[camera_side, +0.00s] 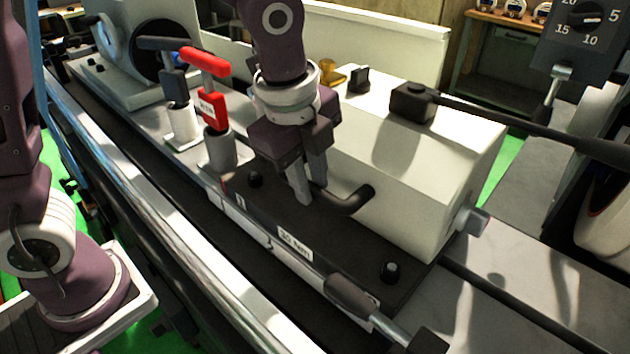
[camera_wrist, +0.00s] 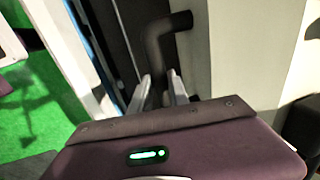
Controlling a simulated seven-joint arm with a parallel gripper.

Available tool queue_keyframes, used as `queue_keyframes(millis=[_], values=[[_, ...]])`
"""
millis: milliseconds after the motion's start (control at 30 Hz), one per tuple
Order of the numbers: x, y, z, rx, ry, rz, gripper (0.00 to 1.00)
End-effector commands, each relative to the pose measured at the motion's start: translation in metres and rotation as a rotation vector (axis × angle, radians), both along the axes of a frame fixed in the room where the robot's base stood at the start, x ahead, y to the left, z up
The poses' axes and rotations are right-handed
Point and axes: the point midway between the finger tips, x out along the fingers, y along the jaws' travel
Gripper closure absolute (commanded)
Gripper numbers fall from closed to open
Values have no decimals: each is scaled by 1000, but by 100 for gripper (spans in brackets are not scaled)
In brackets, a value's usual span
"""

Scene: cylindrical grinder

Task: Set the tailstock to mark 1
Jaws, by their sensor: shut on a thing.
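The tailstock (camera_side: 420,165) is a large off-white block on a dark base plate at the right of the side view. A black bent handle (camera_side: 352,200) sticks out low on its near side. My gripper (camera_side: 307,197) points down at the inner end of this handle, with its fingers shut on it. In the wrist view, the handle (camera_wrist: 168,32) rises from between the fingertips (camera_wrist: 163,82) and bends right. A label with mark 1 (camera_side: 240,202) is on the front edge, with a small red line near it. Mark 2 is lower right, beside a "30 mm" label (camera_side: 295,243).
A red-handled clamp (camera_side: 207,65) and a grey-handled one (camera_side: 168,45) stand left of my gripper. A black lever (camera_side: 415,100) tops the tailstock. A dark-gripped lever (camera_side: 350,295) lies at the front. A dial box (camera_side: 585,40) hangs upper right.

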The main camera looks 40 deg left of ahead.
Motion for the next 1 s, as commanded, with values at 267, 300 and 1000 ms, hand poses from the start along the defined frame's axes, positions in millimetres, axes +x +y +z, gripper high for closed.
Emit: queue_keyframes(millis=[267,300,1000], values=[[0,7,-1,9,2,5,71],[0,6,-1,9,2,5,63],[-11,6,62,8,-1,5,57]])
